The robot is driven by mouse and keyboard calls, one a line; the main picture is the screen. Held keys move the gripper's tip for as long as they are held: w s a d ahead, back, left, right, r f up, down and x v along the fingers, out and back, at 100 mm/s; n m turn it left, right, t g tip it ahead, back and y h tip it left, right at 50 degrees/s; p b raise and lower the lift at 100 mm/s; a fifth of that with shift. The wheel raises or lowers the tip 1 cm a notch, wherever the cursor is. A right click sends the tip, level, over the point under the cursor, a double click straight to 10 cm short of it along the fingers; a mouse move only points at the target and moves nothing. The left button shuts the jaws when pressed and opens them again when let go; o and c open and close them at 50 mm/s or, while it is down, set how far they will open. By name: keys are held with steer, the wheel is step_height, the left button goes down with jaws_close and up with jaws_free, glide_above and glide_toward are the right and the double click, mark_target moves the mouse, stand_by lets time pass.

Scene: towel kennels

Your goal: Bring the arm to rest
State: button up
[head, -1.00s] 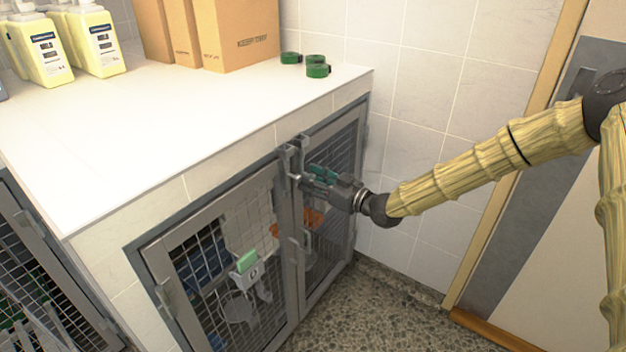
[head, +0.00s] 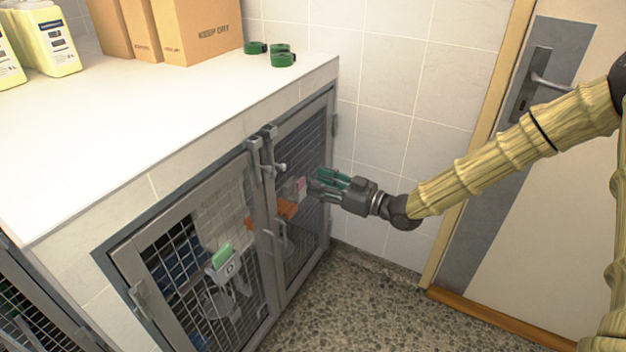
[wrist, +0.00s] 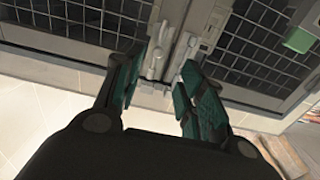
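My gripper (head: 322,185) is in front of the right mesh kennel door (head: 304,150), to the right of the door latches. In the wrist view my gripper (wrist: 160,68) has its two green-padded fingers apart, with nothing held between them. The metal latch (wrist: 160,48) shows beyond the fingertips, and a gap seems to separate them. In the head view the upper latch (head: 270,165) is clear of my gripper. The left mesh kennel door (head: 190,270) and the right one both look closed. My arm (head: 500,160) reaches in from the right.
A white counter (head: 150,120) tops the kennels, with cardboard boxes (head: 200,35), yellow bottles (head: 48,42) and green tape rolls (head: 282,56). A tiled wall (head: 385,130) and a door with a handle (head: 550,82) stand right. The speckled floor (head: 350,300) in front is clear.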

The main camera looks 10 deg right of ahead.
steer(key=shift+d, duration=0.1)
stand_by(0.3)
steer(key=s+a+f+m+g+h, duration=0.15)
steer(key=s+f+m+h, duration=0.35)
steer(key=f, duration=0.8)
steer(key=s+d+f+m+g+h, duration=0.2)
steer(key=s+f, duration=0.8)
steer(key=s, duration=0.1)
steer(key=s+d+f+m+g+h, duration=0.2)
steer(key=s+d+f+g+h, duration=0.1)
steer(key=s+f, duration=0.7)
steer(key=s+d+f+m+g+h, duration=0.1)
steer(key=s+d+h, duration=0.15)
steer(key=s, duration=0.35)
steer(key=s+d+f+g+h, duration=0.1)
steer(key=s+d+f+g, duration=0.1)
steer(key=s+d, duration=0.35)
steer(key=s+d+f+m+g+h, duration=0.1)
steer(key=s+d, duration=0.1)
steer(key=s, duration=0.6)
step_height(320, 180, up, 13)
steer(key=w+p, duration=0.1)
steer(key=p, duration=1.2)
steer(key=shift+a+f, duration=0.15)
steer(key=shift+a, duration=0.2)
steer(key=shift+w, duration=0.1)
